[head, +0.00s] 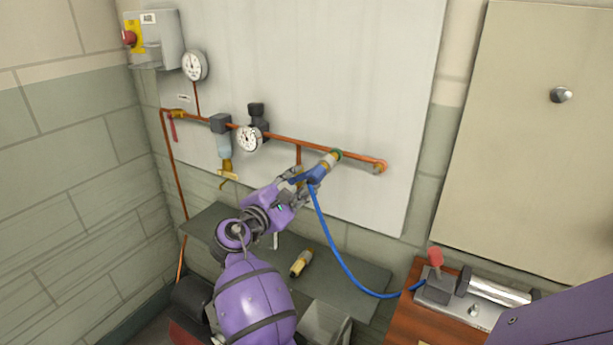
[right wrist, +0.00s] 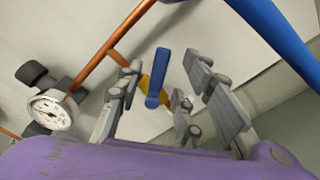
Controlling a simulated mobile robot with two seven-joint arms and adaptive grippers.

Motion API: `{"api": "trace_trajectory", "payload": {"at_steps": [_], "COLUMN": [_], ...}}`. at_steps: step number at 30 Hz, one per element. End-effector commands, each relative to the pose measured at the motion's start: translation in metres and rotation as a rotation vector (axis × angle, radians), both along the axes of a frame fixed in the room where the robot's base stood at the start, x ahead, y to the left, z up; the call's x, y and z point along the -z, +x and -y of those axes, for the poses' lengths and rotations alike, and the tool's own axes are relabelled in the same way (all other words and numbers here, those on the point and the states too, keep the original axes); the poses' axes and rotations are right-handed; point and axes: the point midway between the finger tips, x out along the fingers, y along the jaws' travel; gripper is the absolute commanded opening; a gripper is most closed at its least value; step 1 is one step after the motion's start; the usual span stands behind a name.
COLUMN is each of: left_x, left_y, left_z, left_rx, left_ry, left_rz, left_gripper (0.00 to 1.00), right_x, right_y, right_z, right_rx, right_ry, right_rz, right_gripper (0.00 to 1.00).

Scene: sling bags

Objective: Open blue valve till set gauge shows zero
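The blue valve handle (right wrist: 153,78) shows in the right wrist view, on a yellow body at the end of a short copper branch pipe. In the head view a small blue part (head: 295,180) there is mostly hidden by my right gripper (head: 303,178). In the wrist view my right gripper (right wrist: 160,98) is open, with its fingers on either side of the handle and visible gaps. Two white dial gauges show: one at the black regulator (head: 249,138), also in the wrist view (right wrist: 53,113), and an upper one (head: 195,66). I cannot tell which is the set gauge or read the needles. My left gripper is not in view.
A blue hose (head: 337,255) hangs from a coupling (head: 325,168) beside the gripper. A red lever (head: 173,130) and a yellow drain part (head: 229,172) are on the left. A grey shelf (head: 345,268) holds a yellow-black tool (head: 301,263). A clamp unit (head: 470,300) stands right.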

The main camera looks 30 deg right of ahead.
Motion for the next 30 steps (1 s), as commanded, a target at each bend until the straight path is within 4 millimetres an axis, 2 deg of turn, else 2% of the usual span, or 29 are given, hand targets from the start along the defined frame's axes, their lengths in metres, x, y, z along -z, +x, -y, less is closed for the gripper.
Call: {"api": "trace_trajectory", "payload": {"at_steps": [6, 10, 15, 22, 26, 30], "left_x": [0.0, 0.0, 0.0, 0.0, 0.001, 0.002], "left_y": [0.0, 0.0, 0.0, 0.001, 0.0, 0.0], "left_z": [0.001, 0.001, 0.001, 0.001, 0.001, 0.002], "left_rx": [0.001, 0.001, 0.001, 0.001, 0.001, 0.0], "left_ry": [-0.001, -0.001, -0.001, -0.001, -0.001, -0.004], "left_rz": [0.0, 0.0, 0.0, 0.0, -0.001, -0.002], "left_gripper": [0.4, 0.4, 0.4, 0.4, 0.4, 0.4], "right_x": [0.001, 0.001, 0.0, 0.0, 0.007, 0.023], "right_y": [-0.023, -0.032, -0.036, -0.037, -0.04, -0.046], "right_z": [-0.04, -0.054, -0.061, -0.062, -0.053, -0.019], "right_rx": [-0.002, 0.0, 0.0, 0.001, 0.01, 0.045], "right_ry": [0.002, 0.001, -0.001, -0.001, -0.013, -0.073], "right_rz": [-0.001, -0.002, -0.001, -0.001, -0.012, -0.051], "right_gripper": [0.34, 0.34, 0.34, 0.34, 0.19, 0.0]}}
